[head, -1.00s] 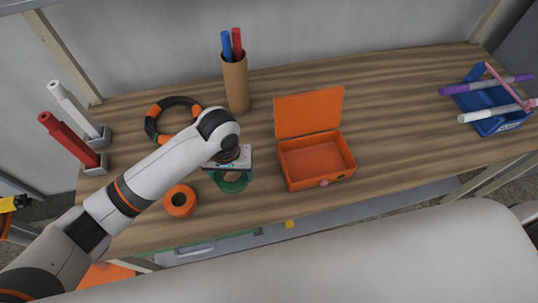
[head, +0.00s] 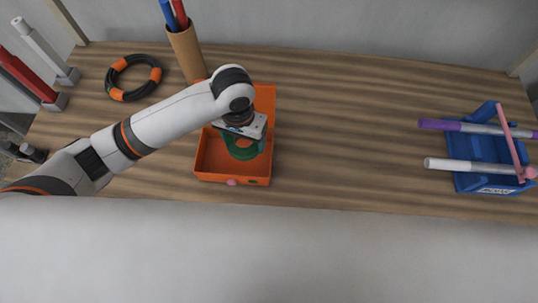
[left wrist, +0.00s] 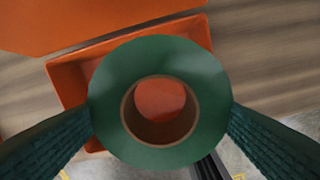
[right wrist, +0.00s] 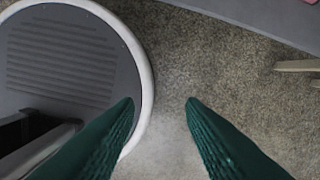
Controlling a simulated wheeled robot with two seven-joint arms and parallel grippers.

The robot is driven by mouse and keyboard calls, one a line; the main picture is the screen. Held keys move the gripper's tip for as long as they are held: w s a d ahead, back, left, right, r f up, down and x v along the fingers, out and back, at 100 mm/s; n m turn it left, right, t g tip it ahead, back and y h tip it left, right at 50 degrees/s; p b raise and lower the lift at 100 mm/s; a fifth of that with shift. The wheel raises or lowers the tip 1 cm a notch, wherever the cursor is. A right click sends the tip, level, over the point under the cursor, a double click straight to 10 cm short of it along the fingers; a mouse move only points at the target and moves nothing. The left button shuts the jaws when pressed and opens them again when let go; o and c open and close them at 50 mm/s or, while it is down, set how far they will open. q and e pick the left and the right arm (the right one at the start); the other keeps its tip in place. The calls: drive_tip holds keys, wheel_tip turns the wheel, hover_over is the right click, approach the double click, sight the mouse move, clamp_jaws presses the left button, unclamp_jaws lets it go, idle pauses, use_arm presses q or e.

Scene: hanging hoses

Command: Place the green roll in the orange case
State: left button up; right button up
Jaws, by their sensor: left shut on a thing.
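The green roll (left wrist: 205,75) is a ring of green tape with a brown core. My left gripper (head: 243,146) is shut on it, with one finger on each side in the left wrist view. In the head view the green roll (head: 241,153) appears over the open orange case (head: 207,165). In the left wrist view the case (left wrist: 65,75) lies behind the roll, and its floor shows through the core. I cannot tell whether the roll touches the case floor. The case lid stands open at the back, partly hidden by my arm. My right gripper (right wrist: 160,105) is open and empty above the floor.
A brown cup (head: 188,55) with blue and red sticks stands behind my left arm. A black and orange ring (head: 133,78) lies at the back left. A blue rack (head: 480,178) with pens stands at the right. The table between case and rack is clear.

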use_arm(q)
drive_tip(key=shift+f, duration=0.25)
hover_over(247, 162)
drive_tip(key=f, duration=0.5)
drive_tip(key=shift+s+a+f, duration=0.1)
drive_tip(key=shift+a+f, duration=0.05)
drive_tip(key=shift+a, duration=0.05)
drive_tip(key=f, duration=0.4)
drive_tip(key=shift+d+p, duration=0.2)
drive_tip(key=shift+p, duration=0.2)
drive_tip(key=shift+f, duration=0.1)
use_arm(e)
drive_tip(key=shift+a+r, duration=0.45)
drive_tip(key=shift+a, duration=0.2)
use_arm(q)
drive_tip(key=o, duration=0.8)
drive_tip(key=shift+f, duration=0.15)
use_arm(e)
drive_tip(key=shift+a, duration=0.15)
